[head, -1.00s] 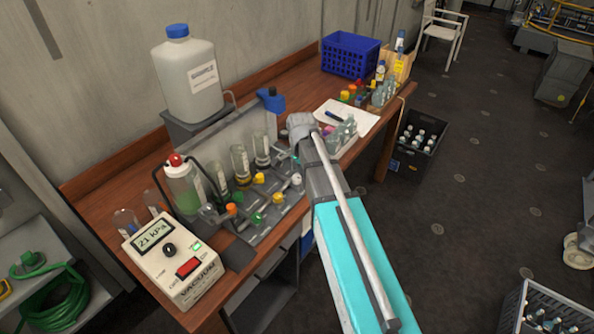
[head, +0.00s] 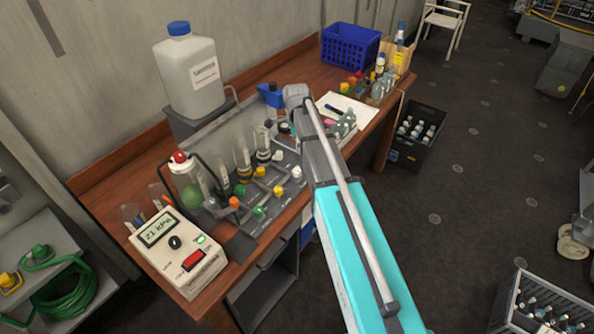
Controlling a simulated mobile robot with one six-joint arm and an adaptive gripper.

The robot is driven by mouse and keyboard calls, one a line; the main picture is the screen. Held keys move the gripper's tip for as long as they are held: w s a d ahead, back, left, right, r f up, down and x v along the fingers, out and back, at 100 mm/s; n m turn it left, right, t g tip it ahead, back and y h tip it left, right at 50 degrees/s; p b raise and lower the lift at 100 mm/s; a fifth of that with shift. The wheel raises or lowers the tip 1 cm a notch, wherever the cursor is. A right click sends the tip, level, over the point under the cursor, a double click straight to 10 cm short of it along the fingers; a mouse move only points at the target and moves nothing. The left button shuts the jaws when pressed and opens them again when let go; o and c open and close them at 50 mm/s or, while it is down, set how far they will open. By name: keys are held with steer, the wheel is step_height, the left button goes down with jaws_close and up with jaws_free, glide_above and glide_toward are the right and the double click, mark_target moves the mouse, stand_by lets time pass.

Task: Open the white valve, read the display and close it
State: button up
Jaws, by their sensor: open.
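The manifold (head: 262,222) stands on the bench with orange, green, yellow and white knobs in two rows. The white valve's knob (head: 296,172) is at the right end of the front row; another white knob (head: 278,155) sits behind it. The handle's exact angle is too small to tell. The display (head: 158,229) on the cream vacuum box reads 21 kPa. My gripper (head: 284,128) is small and dark, partly hidden by my arm, open and apart from the white knobs, behind and above them.
A capped green-liquid bottle (head: 186,184) and several glass tubes stand behind the knobs. A large white canister (head: 190,75) is at the wall. A paper (head: 345,112) with small bottles lies right of my arm. A blue basket (head: 350,50) is at the far end.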

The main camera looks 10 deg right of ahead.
mark_target(297, 170)
steer(key=shift+f, duration=0.15)
step_height(297, 170, down, 13)
steer(key=b, duration=1.3)
steer(key=shift+f+b, duration=0.2)
steer(key=shift+b, duration=0.1)
jaws_close()
stand_by(0.4)
